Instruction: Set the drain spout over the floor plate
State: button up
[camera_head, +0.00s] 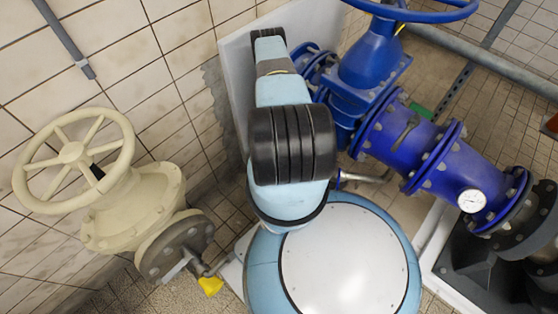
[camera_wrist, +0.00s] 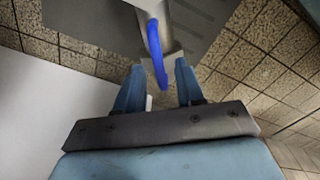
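In the wrist view, a curved blue bar (camera_wrist: 155,50), possibly the drain spout or its handle, hangs from a pale metal fitting (camera_wrist: 150,8). Its lower end lies between the fingers of my gripper (camera_wrist: 160,72). The fingers stand apart with a visible gap on each side of the bar, so my gripper is open. A flat grey plate (camera_wrist: 85,25) lies behind at upper left; I cannot tell if it is the floor plate. In the head view my arm hides the gripper. A thin silver pipe (camera_head: 368,179) shows just right of the arm.
A cream valve with a handwheel (camera_head: 72,153) stands at left, with a yellow-tipped part (camera_head: 210,285) low beside it. A blue valve and pipe (camera_head: 430,160) with a round gauge (camera_head: 472,201) fill the right. A tiled wall (camera_head: 110,60) closes the left.

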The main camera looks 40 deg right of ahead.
grip_shut()
